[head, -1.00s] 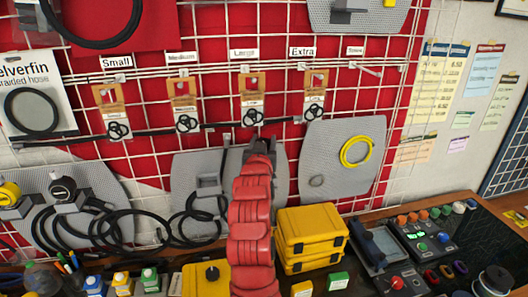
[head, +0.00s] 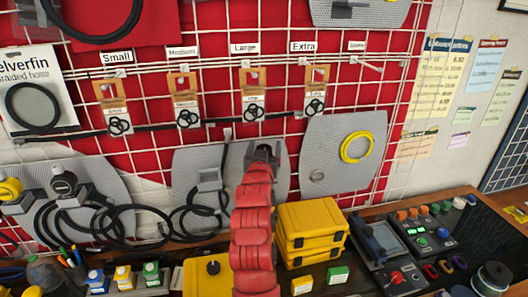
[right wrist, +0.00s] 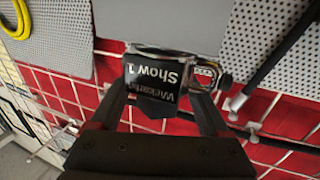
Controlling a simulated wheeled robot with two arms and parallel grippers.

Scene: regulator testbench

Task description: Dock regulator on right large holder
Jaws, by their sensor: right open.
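My right gripper (head: 262,153) is raised at the end of my red arm, in front of the middle grey panel (head: 188,170), and hides part of it. In the right wrist view its two fingers (right wrist: 158,115) are apart, with a black lettered block (right wrist: 155,78) between them and a metal ring at the block's side. I cannot tell whether the fingers touch the block. A grey holder (head: 208,180) stands on the middle panel with a black hose by it. A black regulator (head: 63,184) and a yellow one (head: 10,189) sit on the left panel. My left gripper is out of view.
The right grey panel (head: 372,125) carries a coiled yellow hose (head: 356,148). Labelled hooks with tagged rings line the white wire grid above. Yellow cases (head: 312,222), small boxes and a control unit (head: 422,238) crowd the bench below.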

